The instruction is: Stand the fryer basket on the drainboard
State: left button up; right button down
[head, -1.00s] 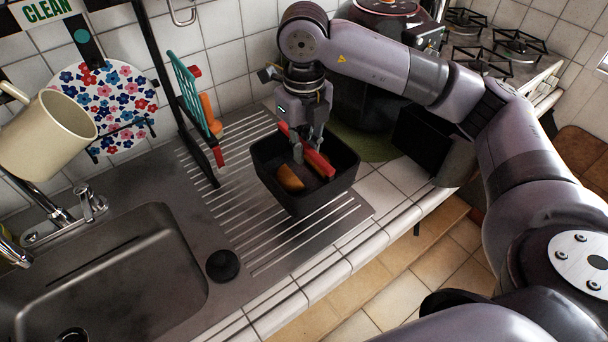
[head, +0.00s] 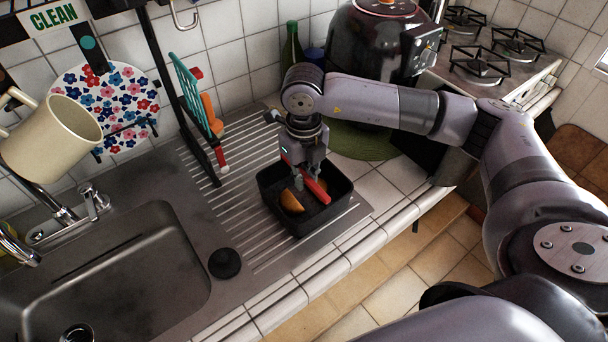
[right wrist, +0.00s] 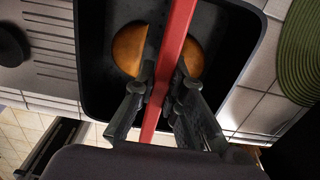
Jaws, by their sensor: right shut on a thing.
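The fryer basket (head: 338,207) is a black, square, open tub with a red handle bar (head: 317,188) across it. It is upright over the right end of the ridged steel drainboard (head: 238,160); I cannot tell whether its base touches. My right gripper (head: 307,184) points down into it and is shut on the red bar. In the right wrist view, the fingers (right wrist: 160,92) close on the bar (right wrist: 178,40), inside the basket's dark walls (right wrist: 92,60). My left gripper is not in view.
A black fryer pot (head: 362,50) stands behind on a green mat (head: 362,141). A rack with a teal board (head: 193,88) stands left of the basket. A black plug (head: 224,263) lies near the sink (head: 120,262). The tiled counter edge (head: 345,250) is in front.

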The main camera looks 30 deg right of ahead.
jog(key=c, duration=1.7)
grip_release()
jog(key=shift+o, duration=0.2)
notch_tip(320, 180, up, 11)
jog(key=shift+r+b, duration=0.1)
jog(key=shift+b, duration=1.15)
jog(key=shift+r, duration=0.5)
